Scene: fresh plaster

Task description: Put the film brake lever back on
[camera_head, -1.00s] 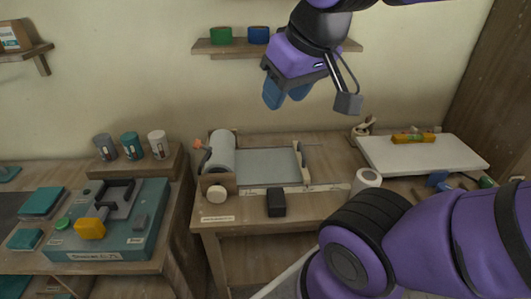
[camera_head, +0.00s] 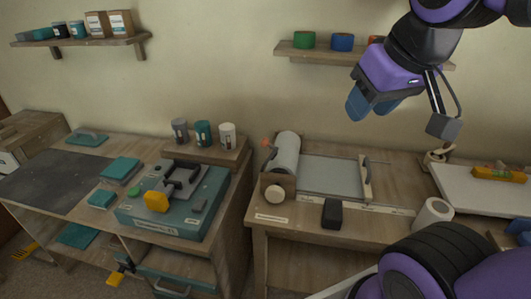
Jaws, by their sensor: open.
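A yellow-and-black item (camera_head: 122,262) shows low at the front of the left bench, too small to identify. My gripper (camera_head: 372,104), with blue fingers, is open and empty in the air, above and right of the roll, in front of the wall.
A teal machine (camera_head: 175,204) with a yellow handle stands on the left bench, near several teal pads. Three cups (camera_head: 203,133) stand on a raised block. A grey sheet (camera_head: 330,176), black block (camera_head: 332,213) and white roll (camera_head: 433,213) occupy the right bench. Shelves hang above.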

